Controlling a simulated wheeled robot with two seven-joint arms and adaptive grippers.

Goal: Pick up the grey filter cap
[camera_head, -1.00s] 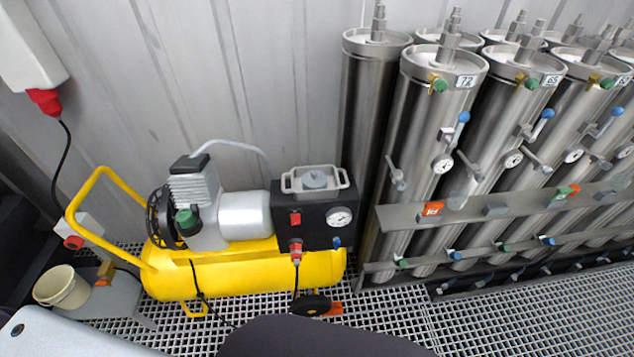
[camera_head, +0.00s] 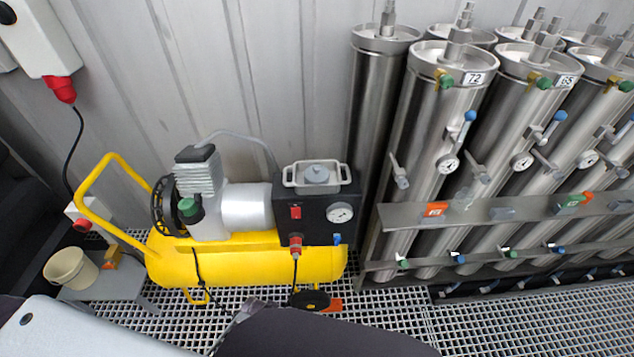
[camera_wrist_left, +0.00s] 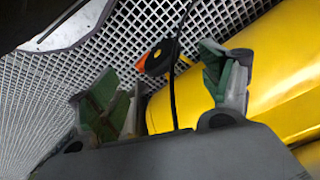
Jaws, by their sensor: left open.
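The cap is not in the wrist view. In the head view my left gripper cannot be made out clearly, and my right gripper is not in view.
The yellow compressor tank (camera_head: 240,265) also fills the right of the wrist view (camera_wrist_left: 255,75). Steel membrane vessels (camera_head: 437,120) with valves and gauges stand close on the right. A cream bucket (camera_head: 70,269) stands at left. Open grating lies in front.

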